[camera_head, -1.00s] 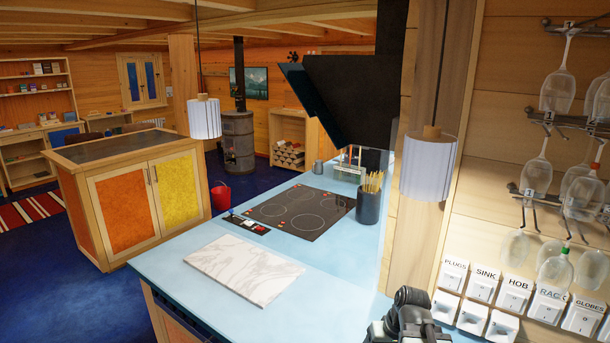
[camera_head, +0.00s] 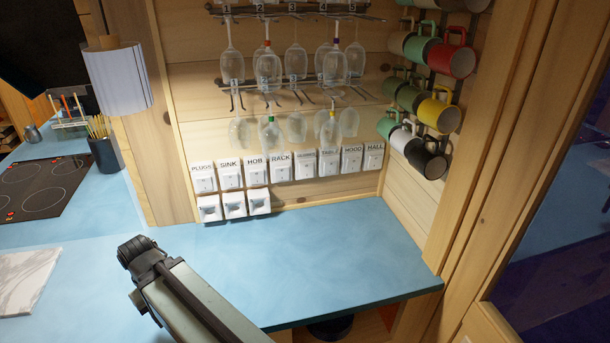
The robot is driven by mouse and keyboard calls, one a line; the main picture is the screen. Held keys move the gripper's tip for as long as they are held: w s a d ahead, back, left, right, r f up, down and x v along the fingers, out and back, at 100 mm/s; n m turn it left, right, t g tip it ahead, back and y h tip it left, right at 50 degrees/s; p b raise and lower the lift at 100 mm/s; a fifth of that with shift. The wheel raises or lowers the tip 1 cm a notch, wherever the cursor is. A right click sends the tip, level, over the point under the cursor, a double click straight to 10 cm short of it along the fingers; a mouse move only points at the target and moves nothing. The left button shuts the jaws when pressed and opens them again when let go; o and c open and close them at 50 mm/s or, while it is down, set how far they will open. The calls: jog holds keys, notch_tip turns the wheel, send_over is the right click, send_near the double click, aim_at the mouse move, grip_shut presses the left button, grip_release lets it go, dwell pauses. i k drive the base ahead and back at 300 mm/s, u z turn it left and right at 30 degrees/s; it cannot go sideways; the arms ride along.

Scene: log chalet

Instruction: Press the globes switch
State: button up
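The globes switch (camera_head: 304,166) is a white wall switch in the upper row of labelled switches on the wooden wall, between the rack switch (camera_head: 280,168) and another white switch. Its label is small and hard to read now, but read GLOBES in the earlier view. My arm shows at the lower left, over the blue counter, well apart from the switches. No gripper fingers are visible.
The blue counter (camera_head: 330,240) below the switches is mostly clear. Stemmed glasses (camera_head: 268,65) hang above the switches. Coloured mugs (camera_head: 437,115) hang at the right.

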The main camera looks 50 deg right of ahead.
aim_at(306, 169)
jog(key=k, duration=0.35)
jog(key=z, duration=2.05)
jog(key=k, duration=1.4)
jog(key=u, duration=0.5)
jog(key=i, duration=1.7)
jog(key=z, duration=0.05)
